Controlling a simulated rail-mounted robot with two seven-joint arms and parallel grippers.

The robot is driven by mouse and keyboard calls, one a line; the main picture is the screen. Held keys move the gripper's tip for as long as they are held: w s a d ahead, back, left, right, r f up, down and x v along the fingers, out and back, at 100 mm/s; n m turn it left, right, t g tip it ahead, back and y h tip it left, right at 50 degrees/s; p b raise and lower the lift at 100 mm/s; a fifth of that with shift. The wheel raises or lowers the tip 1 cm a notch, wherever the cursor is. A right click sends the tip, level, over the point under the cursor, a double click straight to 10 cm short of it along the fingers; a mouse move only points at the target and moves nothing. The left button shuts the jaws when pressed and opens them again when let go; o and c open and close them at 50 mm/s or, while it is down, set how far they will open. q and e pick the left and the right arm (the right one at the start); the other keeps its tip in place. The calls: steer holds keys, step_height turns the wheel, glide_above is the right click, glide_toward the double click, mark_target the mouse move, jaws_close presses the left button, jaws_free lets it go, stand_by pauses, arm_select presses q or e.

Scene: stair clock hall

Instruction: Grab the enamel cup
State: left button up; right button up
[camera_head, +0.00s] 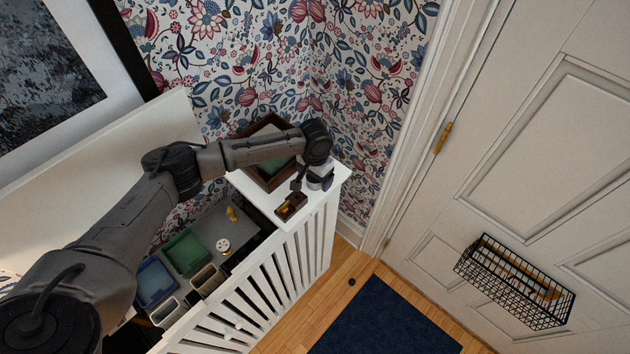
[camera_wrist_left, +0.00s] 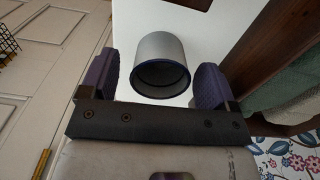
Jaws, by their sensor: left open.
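The enamel cup (camera_wrist_left: 160,52) is pale grey-white with a dark blue rim. In the left wrist view it stands between the two purple-padded fingers of my open left gripper (camera_wrist_left: 154,80), with a gap showing at each side. In the head view the cup (camera_head: 314,184) is partly hidden under my left gripper (camera_head: 313,178), at the end of the white ledge (camera_head: 249,188). My right gripper is not in view.
A wooden box with green cloth (camera_head: 272,182) stands close beside the gripper against the wallpapered wall. A small brown box (camera_head: 291,206) sits near the ledge's front edge. Coloured bins, one green (camera_head: 185,252), lie lower left. A wire basket (camera_head: 514,282) hangs on the door.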

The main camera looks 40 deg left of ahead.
arm_select(q)
steer(key=shift+f, duration=0.2)
steer(key=shift+c, duration=0.3)
steer(key=c, duration=0.9)
steer(key=shift+c, duration=0.2)
steer(key=shift+r, duration=0.15)
